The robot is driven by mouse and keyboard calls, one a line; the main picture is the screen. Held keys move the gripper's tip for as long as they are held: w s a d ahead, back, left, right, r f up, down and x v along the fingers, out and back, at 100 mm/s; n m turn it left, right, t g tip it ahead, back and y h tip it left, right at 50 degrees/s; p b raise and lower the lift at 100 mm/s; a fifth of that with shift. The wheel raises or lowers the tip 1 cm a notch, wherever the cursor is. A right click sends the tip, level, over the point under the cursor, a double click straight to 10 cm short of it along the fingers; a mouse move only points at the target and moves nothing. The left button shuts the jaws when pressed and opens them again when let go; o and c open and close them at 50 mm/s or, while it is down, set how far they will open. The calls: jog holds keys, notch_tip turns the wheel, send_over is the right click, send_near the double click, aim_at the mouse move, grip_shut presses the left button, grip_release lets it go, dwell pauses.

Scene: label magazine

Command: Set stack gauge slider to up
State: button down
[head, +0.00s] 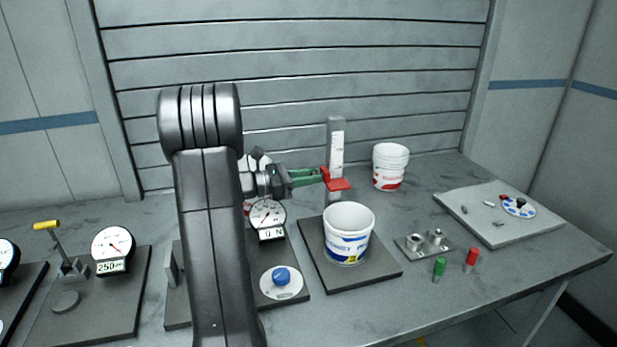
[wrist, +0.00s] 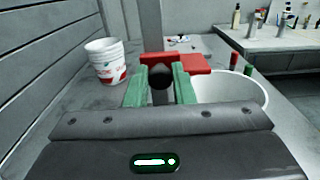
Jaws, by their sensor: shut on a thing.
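The stack gauge is an upright grey post with a white scale (head: 337,150), behind the white tub. Its red slider (head: 339,184) sits low on the post, below most of the scale. My gripper (head: 322,176), with green fingers, reaches in from the left and is shut on the slider. In the wrist view the red slider (wrist: 195,63) shows at the fingertips, with the grey post (wrist: 151,25) rising behind it. A dark round knob (wrist: 160,78) lies between the fingers.
A white tub (head: 348,232) stands on a dark plate in front of the post. Another white bucket (head: 390,166) stands behind to the right. Dial gauges (head: 267,215) and a blue knob (head: 281,276) are to the left. The wall above is clear.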

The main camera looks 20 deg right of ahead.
notch_tip(320, 180, up, 14)
jog(key=p, duration=0.8)
jog(key=shift+r, duration=0.1)
jog(key=c, duration=1.2)
grip_release()
jog(key=shift+c, duration=0.2)
jog(key=shift+a, duration=0.15)
jog(key=a+b, duration=0.3)
jog(key=a, duration=1)
jog(key=shift+w+a, duration=0.3)
jog(key=shift+w, duration=0.1)
